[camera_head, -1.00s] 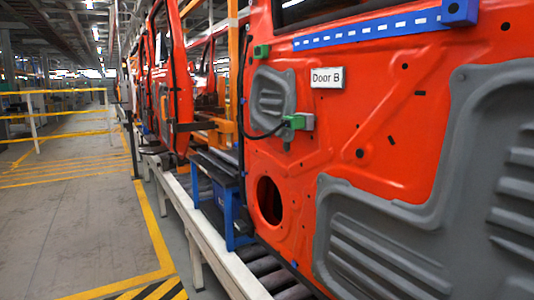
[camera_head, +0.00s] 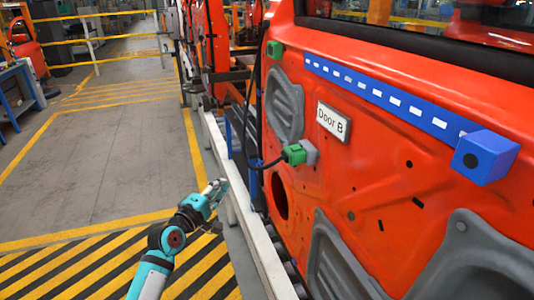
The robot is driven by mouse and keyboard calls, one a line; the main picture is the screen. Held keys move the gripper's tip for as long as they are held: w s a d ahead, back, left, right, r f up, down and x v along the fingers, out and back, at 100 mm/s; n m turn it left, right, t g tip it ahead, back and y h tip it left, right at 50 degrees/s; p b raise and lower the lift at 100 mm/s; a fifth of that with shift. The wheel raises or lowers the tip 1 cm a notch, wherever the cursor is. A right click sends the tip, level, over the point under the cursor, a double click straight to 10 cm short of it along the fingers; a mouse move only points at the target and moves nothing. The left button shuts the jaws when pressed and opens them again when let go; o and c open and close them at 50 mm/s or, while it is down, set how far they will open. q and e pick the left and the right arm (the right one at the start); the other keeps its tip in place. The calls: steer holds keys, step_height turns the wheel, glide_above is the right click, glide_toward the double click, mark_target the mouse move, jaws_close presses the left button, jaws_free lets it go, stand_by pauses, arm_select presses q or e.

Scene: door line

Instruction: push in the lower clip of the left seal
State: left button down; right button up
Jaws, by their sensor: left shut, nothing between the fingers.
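My left gripper (camera_head: 219,187) is in the lower middle of the head view, at the end of a teal and dark arm. It is shut and empty, left of the red door and apart from it in the picture. The red door (camera_head: 395,165) fills the right side and bears a white "Door B" label (camera_head: 333,121). A dark strip or cable runs down near the door's left edge. I cannot make out which part is the left seal, nor its lower clip. My right gripper is not in view.
A green block (camera_head: 274,50) and a green connector (camera_head: 294,155) with a black cable sit on the door. A blue rail (camera_head: 385,95) ends in a blue box (camera_head: 485,157). A pale conveyor beam (camera_head: 245,215) runs below the door. The aisle floor (camera_head: 125,165) is clear.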

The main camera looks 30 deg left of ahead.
arm_select(q)
steer(key=shift+s+a+r, duration=0.1)
steer(key=shift+s, duration=0.1)
steer(key=p, duration=0.2)
glide_toward(260, 162)
steer(key=w+a, duration=0.4)
steer(key=a, duration=0.1)
steer(key=w+d+p, duration=0.1)
steer(key=w+d, duration=0.1)
steer(key=w, duration=0.1)
steer(key=shift+d, duration=0.15)
steer(key=shift+w+d, duration=0.7)
steer(key=shift+w, duration=0.2)
